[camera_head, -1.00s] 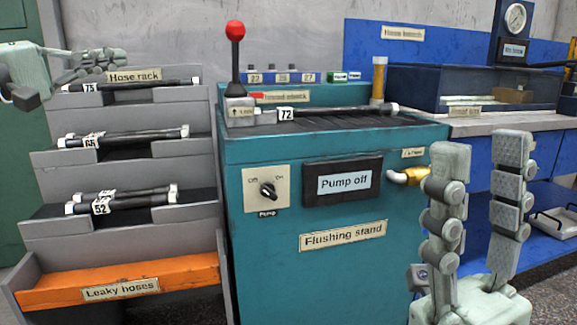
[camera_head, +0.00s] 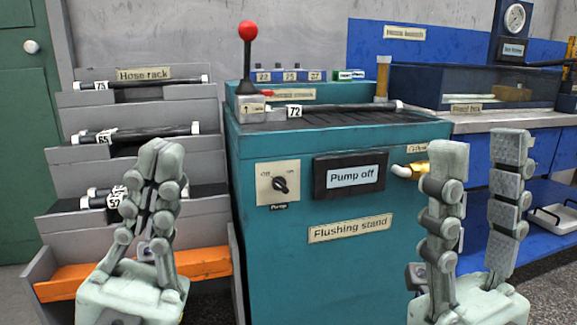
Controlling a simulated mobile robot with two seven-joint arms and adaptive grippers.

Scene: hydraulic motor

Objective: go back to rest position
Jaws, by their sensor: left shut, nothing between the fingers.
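My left gripper (camera_head: 160,148) stands upright at the lower left, fingers pointing up and shut with nothing between them. It is in front of the hose rack (camera_head: 92,203) and hides part of its lower shelves and most of the orange bin's label. My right gripper (camera_head: 475,150) stands upright at the lower right, its two fingers wide apart and empty. It is in front of the right side of the teal flushing stand (camera_head: 330,275) and the blue bench.
Hose 72 (camera_head: 345,108) lies on top of the flushing stand, beside the red-knobbed lever (camera_head: 248,32). The sign reads "Pump off" (camera_head: 357,176). Hoses 75 (camera_head: 150,83) and 65 (camera_head: 150,133) lie on the rack, with hoses lower down.

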